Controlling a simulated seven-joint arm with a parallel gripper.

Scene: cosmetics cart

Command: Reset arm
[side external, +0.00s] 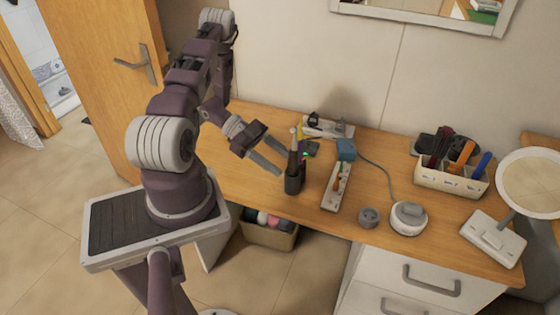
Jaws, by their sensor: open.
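My gripper (272,156) is at the left part of the wooden table (390,200), its two grey fingers apart and pointing down to the right. It looks empty. A dark cup (293,183) with upright sticks or brushes stands right beside the fingertips. I cannot tell whether a finger touches the cup or its contents. My arm reaches over the table from its base at the left.
A round white device (407,218), an organizer (450,180) and a round mirror (530,182) stand farther right. A basket (268,234) sits below the table.

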